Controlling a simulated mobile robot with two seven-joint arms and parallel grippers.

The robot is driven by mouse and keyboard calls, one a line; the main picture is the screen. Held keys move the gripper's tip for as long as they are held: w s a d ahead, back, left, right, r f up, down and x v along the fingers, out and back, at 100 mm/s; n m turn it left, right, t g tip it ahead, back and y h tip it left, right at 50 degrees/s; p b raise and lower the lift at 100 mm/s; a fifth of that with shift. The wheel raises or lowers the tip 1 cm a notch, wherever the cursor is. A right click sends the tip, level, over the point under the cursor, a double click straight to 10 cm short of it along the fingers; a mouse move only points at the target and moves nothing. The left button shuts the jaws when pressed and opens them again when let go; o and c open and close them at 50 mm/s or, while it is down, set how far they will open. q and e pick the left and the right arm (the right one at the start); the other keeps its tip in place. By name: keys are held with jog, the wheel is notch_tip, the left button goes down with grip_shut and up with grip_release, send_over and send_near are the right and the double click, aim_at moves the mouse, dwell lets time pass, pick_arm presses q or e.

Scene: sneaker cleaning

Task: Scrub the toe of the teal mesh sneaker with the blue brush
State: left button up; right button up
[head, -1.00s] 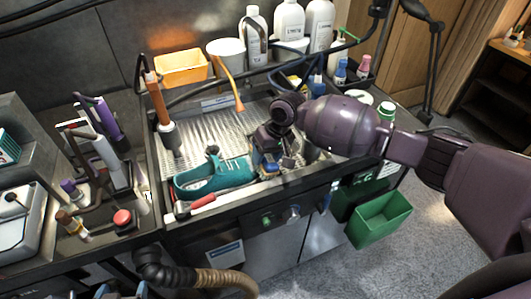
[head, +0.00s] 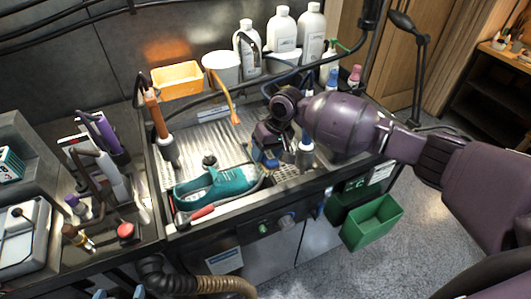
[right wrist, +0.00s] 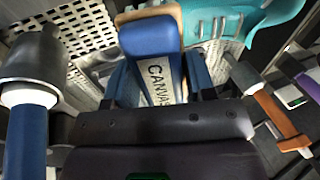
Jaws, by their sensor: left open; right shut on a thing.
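The teal sneaker (head: 225,183) lies on its sole in the metal tray, its right end nearest my right gripper. It also shows along the top of the right wrist view (right wrist: 262,14). My right gripper (head: 266,160) is shut on the blue brush (right wrist: 150,38), whose label reads "CANVAS". In the right wrist view the brush is between the fingers, just below the sneaker. The brush is mostly hidden in the head view, and contact with the sneaker cannot be told. My left gripper (head: 120,293) is open and empty at the bottom edge, only its blue-grey tips showing.
A red-handled tool (head: 196,216) lies along the tray's front edge. An orange-handled tool (head: 157,115) stands at the left. An orange bin (head: 176,79), a white bucket (head: 222,68) and white bottles (head: 282,30) line the back.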

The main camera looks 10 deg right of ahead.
jog(key=shift+v, duration=1)
jog(key=shift+w+r, duration=0.1)
jog(key=shift+r, duration=0.4)
